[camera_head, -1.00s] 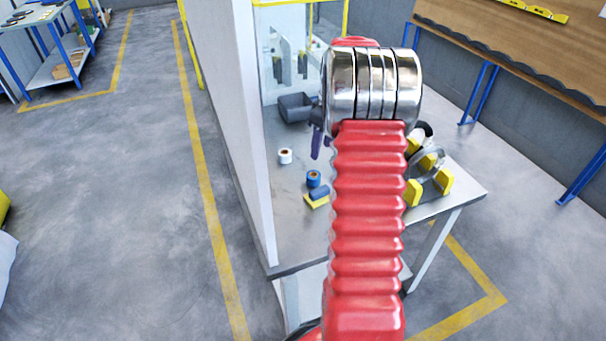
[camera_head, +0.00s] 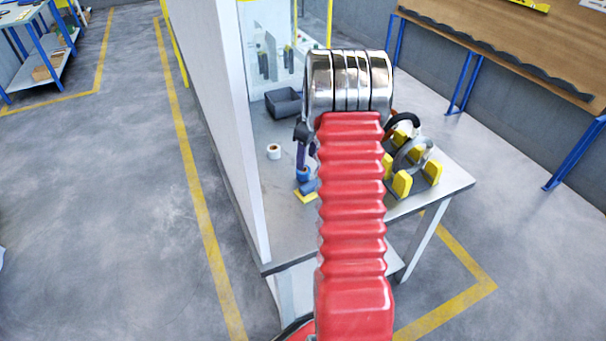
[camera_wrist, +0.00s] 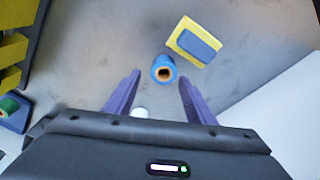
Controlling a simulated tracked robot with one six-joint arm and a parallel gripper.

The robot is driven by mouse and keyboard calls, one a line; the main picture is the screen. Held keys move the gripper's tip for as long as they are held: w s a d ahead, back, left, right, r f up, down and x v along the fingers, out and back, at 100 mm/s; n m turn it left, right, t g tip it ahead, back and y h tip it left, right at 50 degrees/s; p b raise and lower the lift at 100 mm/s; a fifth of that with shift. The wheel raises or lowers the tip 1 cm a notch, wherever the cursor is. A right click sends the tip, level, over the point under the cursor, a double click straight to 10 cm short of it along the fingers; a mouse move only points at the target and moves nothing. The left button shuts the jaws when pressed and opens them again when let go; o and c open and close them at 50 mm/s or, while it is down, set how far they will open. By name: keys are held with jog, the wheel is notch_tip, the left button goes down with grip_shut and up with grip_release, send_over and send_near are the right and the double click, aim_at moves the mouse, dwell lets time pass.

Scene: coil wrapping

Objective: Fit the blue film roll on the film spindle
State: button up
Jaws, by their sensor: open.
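The blue film roll (camera_wrist: 164,69), with a brown core, stands upright on the bench, its open end facing the wrist camera. My open gripper (camera_wrist: 160,77) has its two purple fingers pointing toward the roll, one on either side of it in the picture. In the head view my gripper (camera_head: 302,153) hangs above the blue roll (camera_head: 303,174), partly covering it. I cannot tell how much height separates the fingers and the roll. I cannot make out the film spindle for certain; my arm hides part of the bench.
A yellow pad (camera_wrist: 178,46) with a blue block (camera_wrist: 197,43) lies beside the roll. A white roll (camera_head: 273,151) and grey bin (camera_head: 284,116) stand farther back. A metal ring (camera_head: 412,155) sits in yellow supports (camera_head: 402,184) on the right. A white wall (camera_head: 215,110) borders the bench's left.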

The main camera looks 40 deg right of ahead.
jog(key=shift+f, duration=0.55)
jog(key=shift+f, duration=0.1)
jog(key=shift+w+a+f, duration=0.1)
jog(key=shift+w+f, duration=0.1)
jog(key=shift+f, duration=1.05)
jog(key=shift+w+a+f, duration=0.1)
jog(key=shift+w+f, duration=0.1)
jog(key=shift+f, duration=1)
jog(key=shift+c, duration=0.6)
jog(key=c, duration=0.9)
notch_tip(320, 180, up, 10)
jog(key=shift+r, duration=0.1)
